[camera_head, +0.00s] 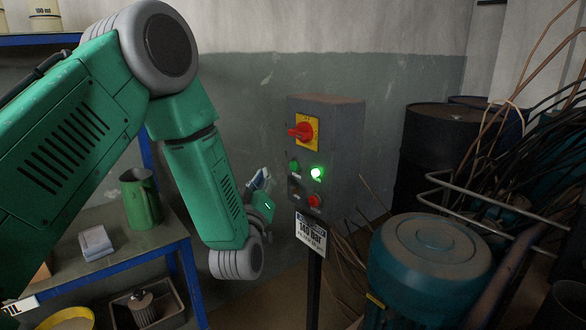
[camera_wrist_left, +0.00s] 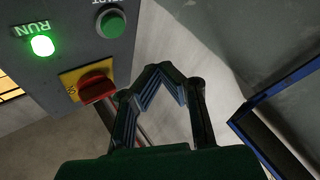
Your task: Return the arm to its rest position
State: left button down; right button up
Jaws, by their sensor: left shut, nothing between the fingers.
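My left arm (camera_head: 205,170) comes in from the left and bends down in front of the wall. My left gripper (camera_head: 263,180) is just left of the grey control box (camera_head: 345,150) and looks apart from it. In the left wrist view the gripper (camera_wrist_left: 160,72) has its fingertips together with nothing between them. The box carries a red rotary switch (camera_head: 300,131) on a yellow plate, a green button (camera_wrist_left: 111,24), a lit green RUN lamp (camera_head: 316,174) and a red button (camera_head: 314,200). The box stands on a dark post. My right gripper is not in view.
A blue-framed bench (camera_head: 130,254) at left holds a green jug (camera_head: 140,198) and a pale box (camera_head: 95,242). A teal motor-like drum (camera_head: 430,250), dark barrels (camera_head: 435,150) and tangled cables (camera_head: 500,140) crowd the right. A blue-edged shelf (camera_head: 40,40) is at upper left.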

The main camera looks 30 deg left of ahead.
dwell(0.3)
pick_arm(q)
jog(key=s+d+f+m+g+h+p, duration=0.1)
jog(key=s+d+f+m+g+h, duration=0.2)
jog(key=f, duration=0.5)
jog(key=s+d+f+m+g+h, duration=0.1)
jog(key=s+d+f+g, duration=0.15)
jog(key=s+f, duration=0.4)
jog(key=s+d+f+m+g+h+p, duration=0.15)
jog(key=f+g, duration=0.25)
jog(key=f, duration=0.6)
jog(key=s+d+f+m+g, duration=0.1)
jog(key=s+f+g, duration=0.2)
jog(key=s, duration=0.5)
jog(key=s+d+f+m+g+h, duration=0.1)
jog(key=s+f+m+g, duration=0.1)
jog(key=s, duration=0.7)
jog(key=s+d+f+m+g+h, duration=0.1)
jog(key=s+f+g, duration=0.4)
jog(key=s, duration=0.4)
jog(key=shift+s+m, duration=0.15)
jog(key=shift+m, duration=0.2)
